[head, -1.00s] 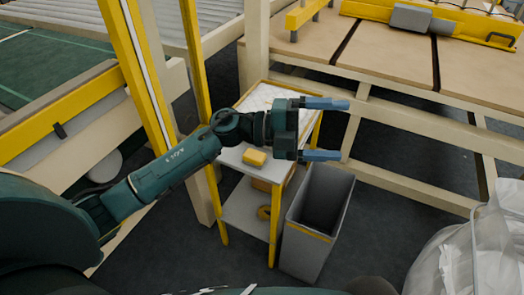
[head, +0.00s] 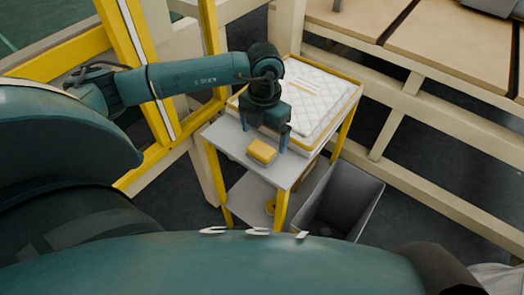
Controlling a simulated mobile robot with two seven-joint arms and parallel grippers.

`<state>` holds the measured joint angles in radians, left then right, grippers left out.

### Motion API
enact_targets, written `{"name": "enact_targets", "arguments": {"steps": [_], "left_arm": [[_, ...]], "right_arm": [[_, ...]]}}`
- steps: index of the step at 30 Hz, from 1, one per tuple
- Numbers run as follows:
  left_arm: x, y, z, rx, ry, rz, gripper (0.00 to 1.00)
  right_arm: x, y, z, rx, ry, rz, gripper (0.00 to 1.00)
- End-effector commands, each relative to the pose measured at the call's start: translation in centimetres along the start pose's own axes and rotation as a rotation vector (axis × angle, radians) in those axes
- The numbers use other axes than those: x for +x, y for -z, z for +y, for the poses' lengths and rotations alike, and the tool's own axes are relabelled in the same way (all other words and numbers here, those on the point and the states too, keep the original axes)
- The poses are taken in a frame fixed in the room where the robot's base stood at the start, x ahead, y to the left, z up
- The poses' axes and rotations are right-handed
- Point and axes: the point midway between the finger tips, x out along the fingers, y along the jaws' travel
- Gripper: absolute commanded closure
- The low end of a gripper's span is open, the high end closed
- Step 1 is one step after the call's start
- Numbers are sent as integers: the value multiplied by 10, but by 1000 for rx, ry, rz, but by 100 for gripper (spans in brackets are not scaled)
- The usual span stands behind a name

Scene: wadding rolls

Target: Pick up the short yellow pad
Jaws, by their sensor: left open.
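The short yellow pad (head: 262,151) lies on the bare grey front part of the small cart's top (head: 226,134). My left gripper (head: 264,143) points down over the cart top, with its two blue fingers apart, one to the left and one to the right of the pad's far side. The fingers look to be just behind or above the pad; I cannot tell the exact height. Nothing is between them that I can see as held. My right gripper is not in view.
A tray with a yellow rim (head: 346,80) holding white quilted sheets (head: 312,92) fills the back of the cart top. A grey bin (head: 342,203) stands right of the cart. A yellow post (head: 140,62) rises to the left. A lower shelf (head: 256,202) holds a yellow roll.

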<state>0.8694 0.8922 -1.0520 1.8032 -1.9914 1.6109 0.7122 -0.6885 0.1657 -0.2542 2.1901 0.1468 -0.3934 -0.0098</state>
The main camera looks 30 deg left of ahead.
Motion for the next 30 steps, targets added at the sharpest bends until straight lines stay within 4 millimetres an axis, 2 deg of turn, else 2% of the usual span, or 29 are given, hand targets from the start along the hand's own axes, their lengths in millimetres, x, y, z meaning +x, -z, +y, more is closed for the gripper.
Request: {"name": "enact_targets", "arguments": {"steps": [6, 15, 24, 30], "left_arm": [[16, 1, 1, 0, 1, 0, 9], [57, 5, 5, 0, 2, 0, 9], [62, 5, 5, 1, 2, -1, 9], [61, 5, 5, 1, 2, -2, 25]], "right_arm": [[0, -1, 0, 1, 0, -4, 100], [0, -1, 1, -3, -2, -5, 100], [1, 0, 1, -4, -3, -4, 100], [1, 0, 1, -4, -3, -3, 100]]}}
